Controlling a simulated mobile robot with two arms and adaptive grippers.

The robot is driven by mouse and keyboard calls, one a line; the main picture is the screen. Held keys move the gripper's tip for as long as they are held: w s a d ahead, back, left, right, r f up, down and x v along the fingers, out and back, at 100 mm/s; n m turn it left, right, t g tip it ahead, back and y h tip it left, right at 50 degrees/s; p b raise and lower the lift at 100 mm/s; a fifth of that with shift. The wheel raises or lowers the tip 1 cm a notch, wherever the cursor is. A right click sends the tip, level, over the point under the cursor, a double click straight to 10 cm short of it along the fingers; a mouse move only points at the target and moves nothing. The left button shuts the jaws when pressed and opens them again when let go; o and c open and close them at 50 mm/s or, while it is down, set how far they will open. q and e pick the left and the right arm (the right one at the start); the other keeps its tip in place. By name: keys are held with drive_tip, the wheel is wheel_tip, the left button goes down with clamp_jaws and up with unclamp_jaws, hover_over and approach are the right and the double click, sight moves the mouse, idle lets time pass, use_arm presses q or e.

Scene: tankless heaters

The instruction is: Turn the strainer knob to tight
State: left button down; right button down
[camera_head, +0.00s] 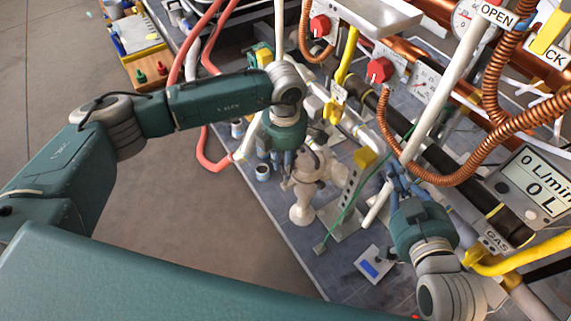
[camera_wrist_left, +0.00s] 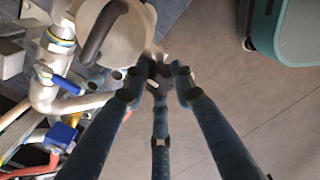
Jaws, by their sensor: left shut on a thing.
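The strainer is most likely the beige rounded fitting (camera_head: 307,168) standing on the bench in the head view. A large pale round body with a dark curved handle (camera_wrist_left: 112,38) fills the top left of the wrist view. My left gripper (camera_head: 274,162) is at the strainer's left side, pointing down. In the wrist view its fingers (camera_wrist_left: 156,82) close around a small dark part at the pale body's edge, apparently the strainer knob (camera_wrist_left: 153,66), mostly hidden by the fingertips. My right gripper (camera_head: 394,183) is beside a slanted white pipe; its fingertips are too small to judge.
Red knobs (camera_head: 380,70), copper coiled hoses (camera_head: 440,178), pipes and a flow meter (camera_head: 538,182) crowd the right. A red hose (camera_head: 207,90) runs behind my left arm.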

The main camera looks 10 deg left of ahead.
sight(283, 164)
use_arm(q)
drive_tip(key=shift+s+a+f, duration=0.15)
drive_tip(key=shift+s, duration=0.05)
idle(0.4)
drive_tip(key=c, duration=1.4)
unclamp_jaws()
drive_tip(key=shift+a, duration=0.1)
drive_tip(key=shift+w, duration=0.1)
drive_tip(key=shift+w+r, duration=0.1)
drive_tip(key=shift+r, duration=0.5)
wheel_tip(283, 164, up, 11)
